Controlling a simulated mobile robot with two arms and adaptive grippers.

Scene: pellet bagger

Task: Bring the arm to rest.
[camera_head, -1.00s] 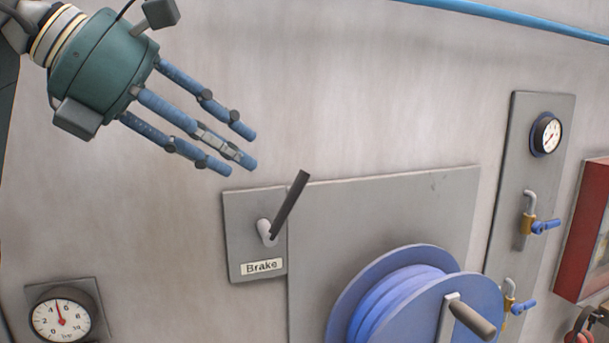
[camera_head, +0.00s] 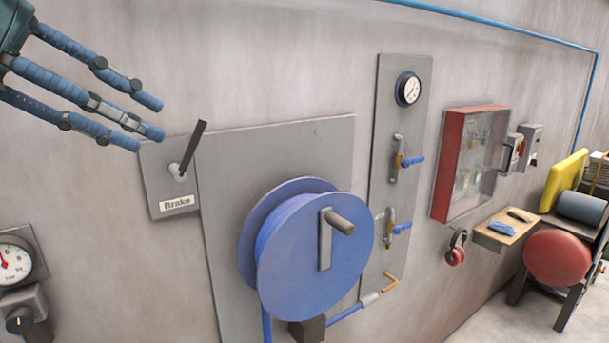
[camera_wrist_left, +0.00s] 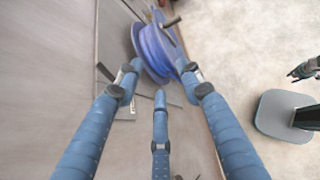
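My left gripper (camera_head: 149,126) comes in at the upper left of the head view. Its blue fingers are straight and spread apart, with nothing between them. It is up and to the left of the brake lever (camera_head: 193,150), a dark handle on a grey plate labelled Brake; a fingertip overlaps the plate's top in the picture. In the left wrist view the fingers (camera_wrist_left: 160,84) are also open and empty, with the hose reel beyond them. A small dark gripper-like shape (camera_wrist_left: 304,70) at that view's right edge looks like my right gripper; its fingers are too small to read.
A blue hose reel (camera_head: 316,255) with a crank juts from the wall. Another gauge (camera_head: 14,258) is at lower left.

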